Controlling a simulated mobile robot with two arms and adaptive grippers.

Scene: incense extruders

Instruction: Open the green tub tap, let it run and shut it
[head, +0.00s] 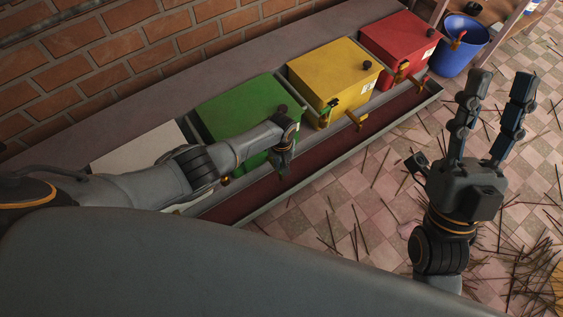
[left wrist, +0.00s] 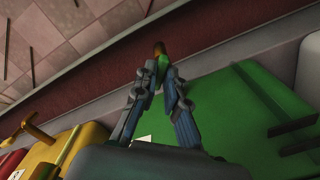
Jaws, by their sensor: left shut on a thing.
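The green tub (head: 245,105) stands in the row of tubs against the brick wall. My left gripper (head: 282,160) reaches over its front right side and hides its tap in the head view. In the left wrist view, the fingers of my left gripper (left wrist: 162,72) are closed together on the green tub's tap (left wrist: 160,48), whose orange-brown and green end shows between the tips. The green tub (left wrist: 245,105) lies behind them. I cannot tell how far the tap is turned, or whether anything runs. My right gripper (head: 500,82) is open and empty, its fingers apart above the floor.
A yellow tub (head: 333,72) and a red tub (head: 395,38) stand to the right, a white tub (head: 140,147) to the left. A long dark-red trough (head: 375,118) runs along their front. A blue bucket (head: 458,50) stands beyond. Thin sticks litter the tiled floor.

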